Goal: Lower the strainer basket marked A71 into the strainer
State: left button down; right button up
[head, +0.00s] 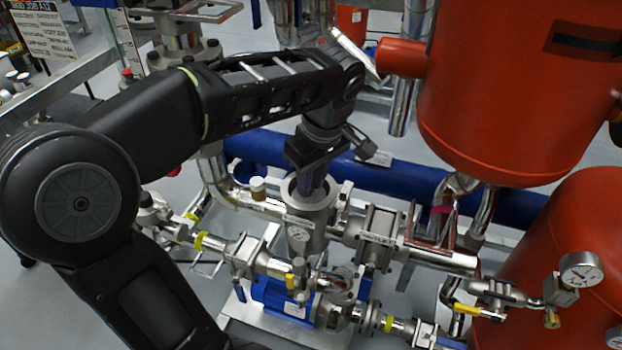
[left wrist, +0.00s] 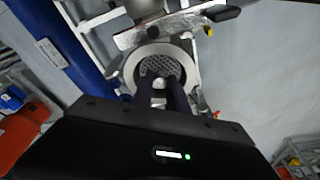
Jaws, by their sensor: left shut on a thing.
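The strainer (head: 309,228) is an upright open-topped metal pot with a small gauge on its front, in the middle of the head view. My left gripper (head: 312,190) points down into its mouth, fingers close together. In the left wrist view the fingers (left wrist: 165,95) reach into the round opening and are shut on the strainer basket (left wrist: 160,66), whose perforated metal shows inside the strainer's rim (left wrist: 131,73). The basket's marking cannot be read, and how deep it sits is hidden. My right gripper is not in view.
Pipes, valves and a blue pump (head: 283,299) crowd the space in front of the strainer. A large orange tank (head: 490,90) stands at the right, and a thick blue pipe (head: 398,179) runs behind.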

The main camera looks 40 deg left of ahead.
pick_arm(q)
jog(key=shift+f+b, duration=0.55)
jog(key=shift+f, duration=0.15)
dwell(0.5)
jog(key=c, duration=0.9)
grip_release()
jog(key=shift+w+r+p, duration=0.1)
jog(key=shift+r+p, duration=0.45)
jog(key=shift+r, duration=0.1)
jog(key=shift+r+p, duration=2.3)
jog(key=shift+r, duration=0.9)
jog(key=shift+s+f, duration=0.1)
jog(key=shift+s, duration=0.1)
